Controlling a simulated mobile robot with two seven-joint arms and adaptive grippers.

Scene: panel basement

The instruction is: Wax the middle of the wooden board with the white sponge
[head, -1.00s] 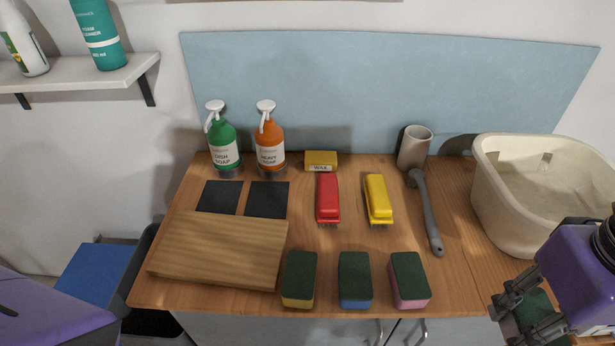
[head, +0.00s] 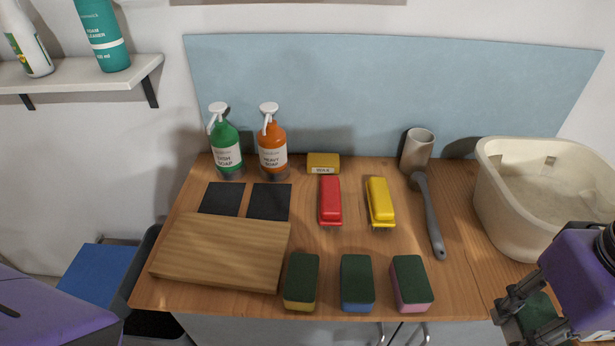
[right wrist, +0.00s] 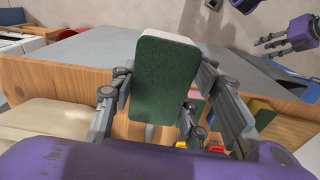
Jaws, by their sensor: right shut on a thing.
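The wooden board (head: 222,252) lies flat at the left of the worktop, bare on top. My right gripper (head: 532,322) is at the lower right of the head view, beside the tub. It is shut on the white sponge (right wrist: 165,80), whose dark green scrub face fills the middle of the right wrist view with a thin white edge at its top. The sponge (head: 538,312) is mostly hidden by the fingers in the head view. My left gripper (right wrist: 272,46) shows at the upper right of the right wrist view, its fingers apart and empty.
A yellow wax block (head: 323,163) stands at the back.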

